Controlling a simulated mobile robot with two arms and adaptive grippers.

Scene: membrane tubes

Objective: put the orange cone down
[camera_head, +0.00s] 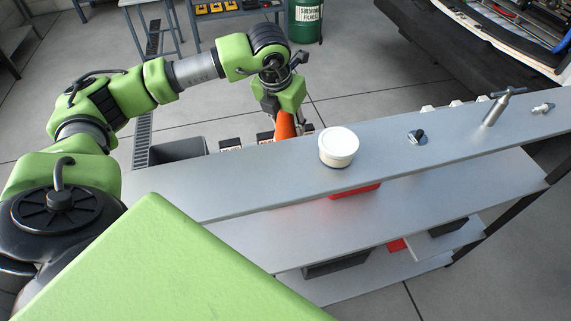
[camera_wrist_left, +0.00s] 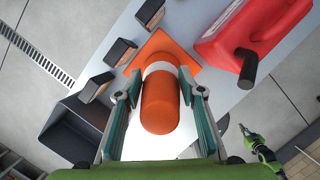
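The orange cone (camera_head: 285,125) stands beyond the bench's far edge in the head view, which hides its lower part. In the left wrist view the cone (camera_wrist_left: 160,103) points up toward the camera, with a white band and a square orange base. My left gripper (camera_head: 281,107) comes down over it from above. In the left wrist view its fingers (camera_wrist_left: 161,85) lie on both sides of the cone, with the tips close against it at the white band. Whether the base touches the surface below cannot be told. A small green arm end (camera_wrist_left: 255,142) at lower right looks like my right gripper; its fingers are unclear.
A dark bin (camera_wrist_left: 75,130) is at lower left. A white-lidded tub (camera_head: 338,146) stands on the grey bench (camera_head: 240,185).

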